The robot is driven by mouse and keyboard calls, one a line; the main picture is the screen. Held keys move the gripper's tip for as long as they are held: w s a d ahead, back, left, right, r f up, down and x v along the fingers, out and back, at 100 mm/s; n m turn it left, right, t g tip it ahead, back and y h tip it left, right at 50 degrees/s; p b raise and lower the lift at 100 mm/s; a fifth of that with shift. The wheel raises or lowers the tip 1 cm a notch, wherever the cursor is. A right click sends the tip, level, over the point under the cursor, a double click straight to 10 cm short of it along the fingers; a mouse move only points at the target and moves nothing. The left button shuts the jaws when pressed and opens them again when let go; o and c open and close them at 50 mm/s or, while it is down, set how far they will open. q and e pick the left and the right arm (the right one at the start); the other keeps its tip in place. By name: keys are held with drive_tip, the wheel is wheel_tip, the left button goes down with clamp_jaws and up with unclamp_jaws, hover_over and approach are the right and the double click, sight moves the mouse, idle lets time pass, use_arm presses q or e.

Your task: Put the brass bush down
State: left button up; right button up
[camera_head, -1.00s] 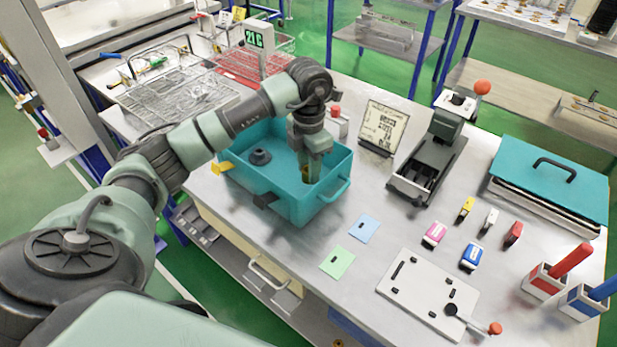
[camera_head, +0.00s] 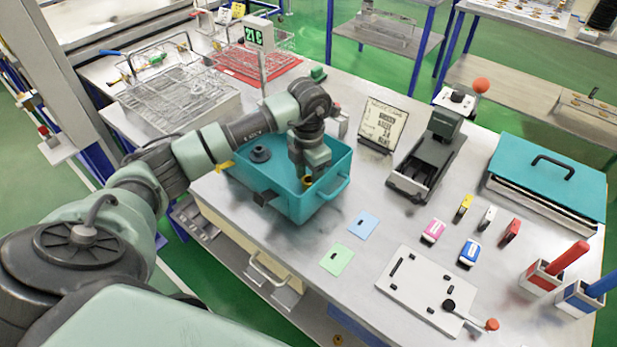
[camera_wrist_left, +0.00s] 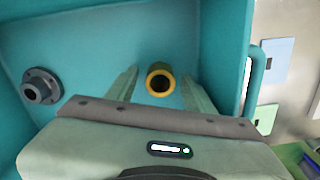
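The brass bush (camera_wrist_left: 160,82) is a short yellow ring with a dark bore. In the left wrist view it appears end-on against the floor of the teal crate (camera_wrist_left: 85,35), between the two fingers of my left gripper (camera_wrist_left: 160,86). A gap shows on each side of it, so the fingers are open and apart from it. In the head view my left gripper (camera_head: 308,176) reaches down into the crate (camera_head: 318,205), with a little of the bush (camera_head: 307,181) showing at the fingertips. My right gripper is in neither view.
A dark flanged part (camera_head: 260,154) lies in the crate's left part and shows in the wrist view (camera_wrist_left: 42,86). Blue (camera_head: 363,225) and green (camera_head: 337,260) cards lie on the table beside the crate. A grey press-like device (camera_head: 428,160) stands to the right.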

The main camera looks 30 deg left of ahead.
sight(308, 180)
use_arm(q)
drive_tip(key=shift+r, duration=0.2)
wheel_tip(308, 180, up, 12)
drive_tip(key=b, duration=0.3)
